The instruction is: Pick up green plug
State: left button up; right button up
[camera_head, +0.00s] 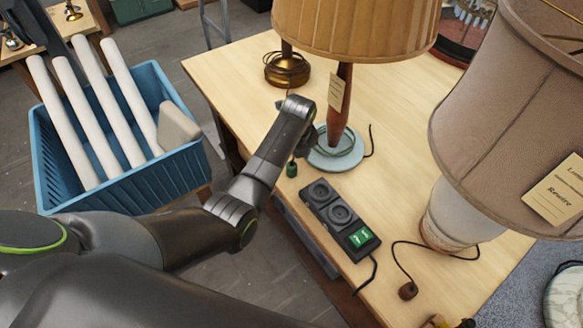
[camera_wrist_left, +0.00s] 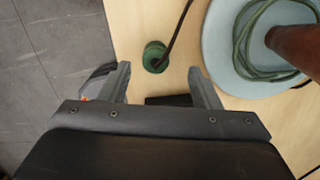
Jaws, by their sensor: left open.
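The green plug (camera_head: 291,168) hangs or rests at the left edge of the wooden table, beside the pale blue-green base (camera_head: 335,158) of the middle lamp. In the left wrist view the green plug (camera_wrist_left: 155,57) is round, with a dark cord running up from it. My left gripper (camera_wrist_left: 160,72) is open, its two fingers either side of the plug's near side, and nothing is held. In the head view my left wrist hides most of the fingers. A green cord (camera_wrist_left: 246,40) lies coiled on the lamp base. My right gripper is not in view.
A black power strip (camera_head: 323,203) with a green switch lies near the table's left edge. A lamp with a brown shade (camera_head: 490,110) and a brown plug (camera_head: 407,291) is at the right. A blue crate (camera_head: 120,190) with white tubes stands left of the table.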

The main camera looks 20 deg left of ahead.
aim_at(292, 165)
pick_arm(q)
jog(key=shift+s+a+f, duration=0.1)
jog(key=shift+a+f, duration=0.05)
jog(key=shift+f, duration=0.25)
jog(key=f, duration=0.2)
jog(key=f+p, duration=0.1)
jog(key=shift+a+f, duration=0.1)
jog(key=shift+a, duration=0.15)
jog(key=shift+f, duration=0.5)
jog(key=shift+c, duration=0.3)
jog(key=c, duration=1)
